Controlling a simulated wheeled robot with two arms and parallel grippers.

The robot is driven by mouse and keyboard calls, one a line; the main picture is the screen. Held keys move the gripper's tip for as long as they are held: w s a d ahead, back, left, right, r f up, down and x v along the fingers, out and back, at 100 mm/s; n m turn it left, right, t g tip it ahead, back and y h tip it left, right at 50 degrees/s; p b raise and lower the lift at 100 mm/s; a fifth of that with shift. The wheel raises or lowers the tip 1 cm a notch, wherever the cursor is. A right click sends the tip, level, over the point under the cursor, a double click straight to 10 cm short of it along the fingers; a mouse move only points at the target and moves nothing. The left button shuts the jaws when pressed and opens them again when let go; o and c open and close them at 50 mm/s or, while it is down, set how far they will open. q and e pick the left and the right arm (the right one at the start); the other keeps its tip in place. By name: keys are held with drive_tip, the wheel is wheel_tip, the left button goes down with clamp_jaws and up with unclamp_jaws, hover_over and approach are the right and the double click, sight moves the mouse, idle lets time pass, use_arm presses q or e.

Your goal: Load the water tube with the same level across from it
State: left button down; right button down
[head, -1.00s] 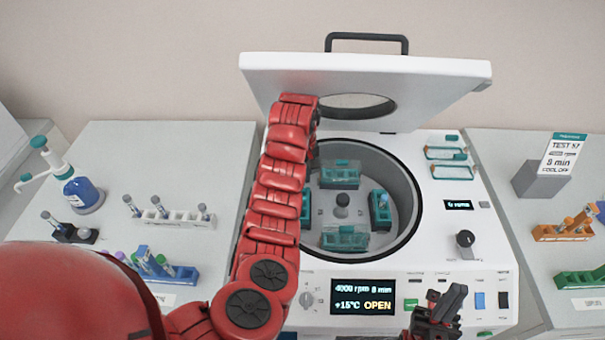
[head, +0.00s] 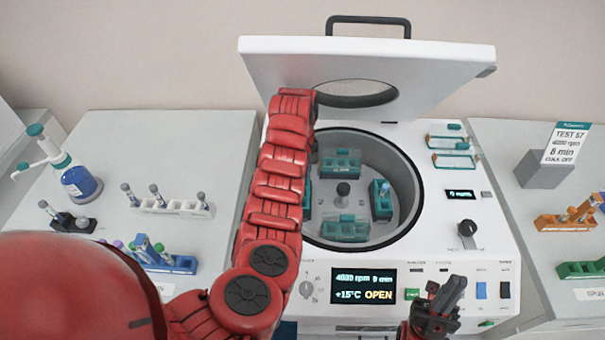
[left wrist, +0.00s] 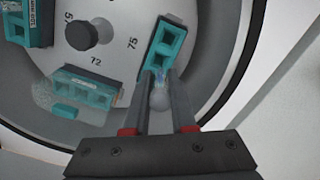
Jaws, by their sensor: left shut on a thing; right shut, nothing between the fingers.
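The centrifuge bowl (head: 405,185) is open, with teal buckets around its hub. The right bucket (head: 381,208) holds a tube (head: 384,187). The back bucket (head: 341,165) and front bucket (head: 345,230) show no clear tube. My left arm reaches over the bowl's left side and hides its gripper in the head view. In the left wrist view my left gripper (left wrist: 160,95) is shut on a tube with a pale grey rounded cap (left wrist: 160,98). The tube's far end is at the near end of a teal bucket (left wrist: 164,45); I cannot tell how deep. My right gripper (head: 446,290) is shut and empty before the control panel.
The raised lid (head: 440,75) stands behind the bowl. On the left bench are a white rack (head: 175,207), a blue rack (head: 182,264), a black holder (head: 82,224) and a dispenser bottle (head: 80,184). Orange (head: 553,221) and green (head: 580,270) racks stand right.

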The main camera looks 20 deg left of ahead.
use_arm(q)
drive_tip(key=shift+s+d+r+g+h+b, duration=0.15)
drive_tip(key=shift+g+h+b, duration=0.35)
drive_tip(key=shift+b, duration=0.7)
drive_tip(key=shift+f+b, duration=0.3)
drive_tip(key=shift+f, duration=0.25)
idle(0.3)
drive_tip(key=shift+f, duration=0.4)
drive_tip(key=shift+f+b, duration=0.2)
drive_tip(key=shift+b, duration=0.1)
drive_tip(key=shift+f+b, duration=0.75)
drive_tip(key=shift+f, duration=0.75)
